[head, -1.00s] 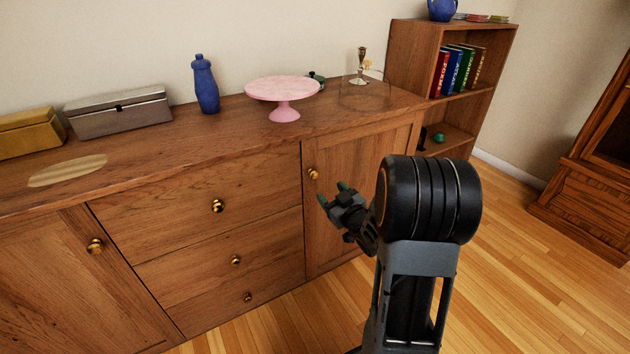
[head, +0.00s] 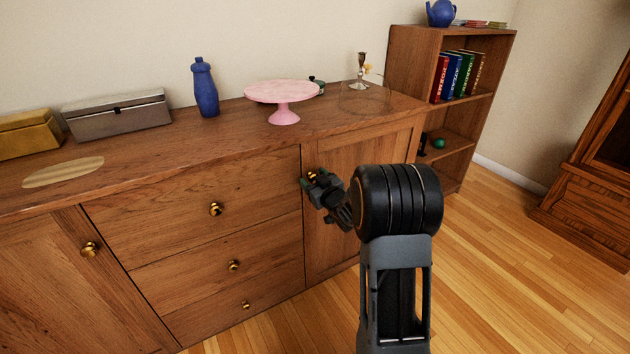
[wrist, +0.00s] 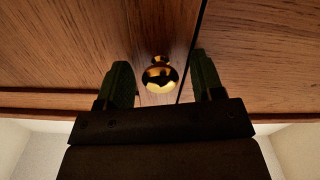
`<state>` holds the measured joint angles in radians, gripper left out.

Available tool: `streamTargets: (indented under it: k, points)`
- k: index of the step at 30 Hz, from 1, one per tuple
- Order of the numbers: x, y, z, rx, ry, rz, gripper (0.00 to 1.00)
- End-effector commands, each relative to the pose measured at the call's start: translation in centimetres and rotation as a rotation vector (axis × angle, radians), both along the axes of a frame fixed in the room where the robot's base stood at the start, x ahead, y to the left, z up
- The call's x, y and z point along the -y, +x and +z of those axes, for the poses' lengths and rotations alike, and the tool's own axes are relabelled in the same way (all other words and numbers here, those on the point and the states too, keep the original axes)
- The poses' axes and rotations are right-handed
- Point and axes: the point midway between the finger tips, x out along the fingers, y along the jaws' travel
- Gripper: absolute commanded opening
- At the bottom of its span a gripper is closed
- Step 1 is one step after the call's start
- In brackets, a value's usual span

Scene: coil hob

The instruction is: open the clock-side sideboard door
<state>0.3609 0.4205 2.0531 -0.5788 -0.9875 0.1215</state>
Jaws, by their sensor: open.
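The wooden sideboard has a right door (head: 345,215) and a left door (head: 75,290), both closed. No clock shows in these views. The right door's round brass knob (head: 312,176) is partly covered by my gripper (head: 310,182). In the wrist view the knob (wrist: 159,75) lies between the two green-tipped fingers (wrist: 160,82), with a gap on each side. My gripper is open around the knob and not closed on it. The left door has its own brass knob (head: 89,249).
Three drawers with brass knobs (head: 216,209) sit between the doors. On top stand a pink cake stand (head: 283,93), a blue bottle (head: 205,88), a silver box (head: 118,115) and a candlestick (head: 361,75). A bookcase (head: 410,60) stands right of the sideboard. Wooden floor (head: 490,260) is free at the right.

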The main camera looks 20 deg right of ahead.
Motion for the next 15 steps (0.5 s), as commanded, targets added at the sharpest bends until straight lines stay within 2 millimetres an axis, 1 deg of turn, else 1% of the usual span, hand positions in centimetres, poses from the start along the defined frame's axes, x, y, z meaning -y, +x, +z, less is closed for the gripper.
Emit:
streamTargets:
  k: [2,15]
  points:
    - [0.00,-0.01,-0.01,0.000,0.000,0.000,0.60]
    - [0.01,-0.04,-0.02,0.000,0.000,0.000,0.18]
